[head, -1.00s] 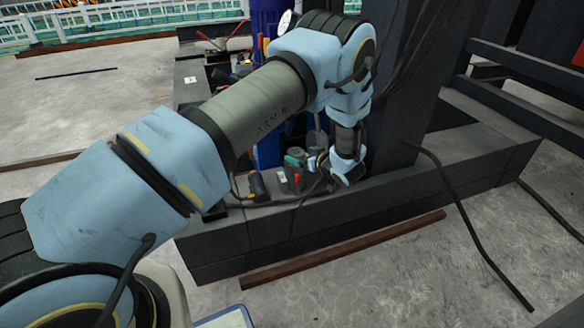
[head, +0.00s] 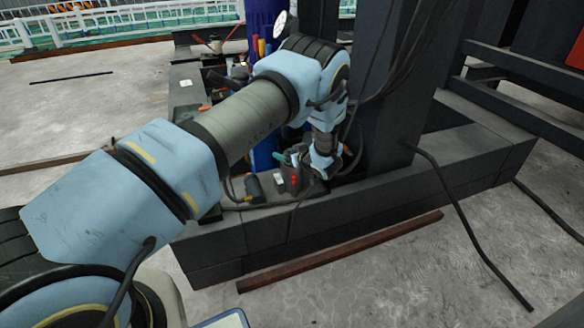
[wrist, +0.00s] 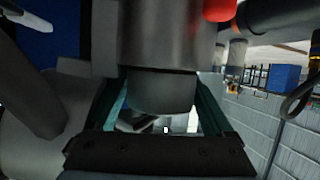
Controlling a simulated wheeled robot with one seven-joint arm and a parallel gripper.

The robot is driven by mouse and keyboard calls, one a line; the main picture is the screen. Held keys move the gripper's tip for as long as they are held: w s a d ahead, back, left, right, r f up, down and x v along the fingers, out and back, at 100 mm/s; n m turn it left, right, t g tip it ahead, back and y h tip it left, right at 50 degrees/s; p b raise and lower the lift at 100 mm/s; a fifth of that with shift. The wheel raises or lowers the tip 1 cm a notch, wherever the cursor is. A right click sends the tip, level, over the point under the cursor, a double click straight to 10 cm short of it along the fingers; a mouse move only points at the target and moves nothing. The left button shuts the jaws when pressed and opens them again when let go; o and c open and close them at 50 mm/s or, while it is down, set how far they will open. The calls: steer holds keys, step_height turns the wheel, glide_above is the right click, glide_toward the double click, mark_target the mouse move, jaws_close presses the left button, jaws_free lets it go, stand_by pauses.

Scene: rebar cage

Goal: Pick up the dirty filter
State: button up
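In the wrist view a dark grey cylinder with a rounded end (wrist: 160,92) fills the space between my gripper's two teal fingers. It may be the dirty filter, but no label or dirt shows. My gripper (wrist: 162,100) has one finger on each side of it, spread about as wide as the cylinder. The fingertips are hidden, so I cannot tell whether they press on it. In the head view my gripper (head: 308,164) is low beside the dark post, among small items on the ledge. The filter cannot be made out there.
Small items with a red part (head: 295,181) and a black-and-yellow tool (head: 254,189) crowd the ledge. A thick dark post (head: 390,90) stands close right of my arm, with cables hanging on it. A blue column (head: 263,153) stands behind. A rusty bar (head: 340,252) lies on the floor.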

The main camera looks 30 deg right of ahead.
steer(key=c, duration=1.3)
steer(key=shift+r, duration=0.1)
